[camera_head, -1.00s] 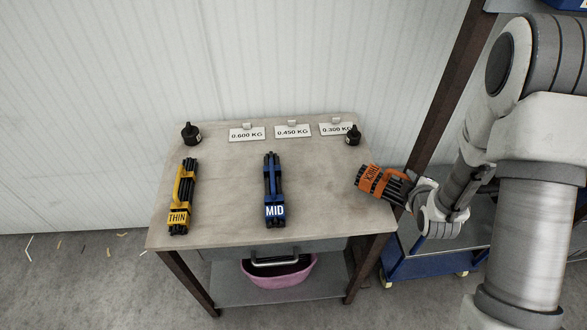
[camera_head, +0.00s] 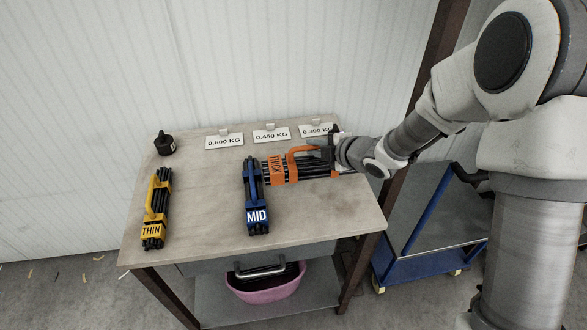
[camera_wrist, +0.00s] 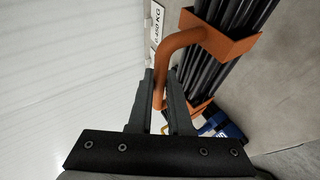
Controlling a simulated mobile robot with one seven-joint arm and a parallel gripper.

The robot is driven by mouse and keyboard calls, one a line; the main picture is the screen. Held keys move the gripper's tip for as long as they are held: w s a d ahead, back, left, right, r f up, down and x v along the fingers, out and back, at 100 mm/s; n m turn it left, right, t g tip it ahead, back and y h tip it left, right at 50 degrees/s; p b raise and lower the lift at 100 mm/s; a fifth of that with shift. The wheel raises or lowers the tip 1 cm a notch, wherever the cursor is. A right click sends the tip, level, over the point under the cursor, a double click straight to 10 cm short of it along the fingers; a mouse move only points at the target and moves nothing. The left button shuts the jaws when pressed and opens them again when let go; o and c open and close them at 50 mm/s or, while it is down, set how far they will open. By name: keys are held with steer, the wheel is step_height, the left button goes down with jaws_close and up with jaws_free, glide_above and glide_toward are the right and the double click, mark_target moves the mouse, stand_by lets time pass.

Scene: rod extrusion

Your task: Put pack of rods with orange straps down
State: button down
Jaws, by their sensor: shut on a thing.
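The pack of rods with orange straps (camera_head: 278,170), labelled THICK, is over the right half of the table, with one end close beside or above the blue pack. My gripper (camera_head: 330,150) reaches in from the right and is shut on its orange handle. In the wrist view, my gripper (camera_wrist: 168,100) has its fingers on either side of the orange handle (camera_wrist: 180,50), with the dark rods (camera_wrist: 230,40) to the right. I cannot tell whether the pack touches the table.
The blue MID pack (camera_head: 253,190) lies mid-table and the yellow THIN pack (camera_head: 155,215) at the left. Weight signs (camera_head: 271,134) and a black weight (camera_head: 165,145) stand along the back. The table (camera_head: 310,215) is clear at front right.

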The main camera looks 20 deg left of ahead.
mark_target(314, 166)
steer(key=shift+f+b, duration=0.5)
steer(key=shift+f, duration=2.55)
steer(key=shift+f, duration=0.1)
steer(key=c, duration=0.8)
jaws_free()
steer(key=shift+f, duration=0.1)
steer(key=shift+c, duration=0.2)
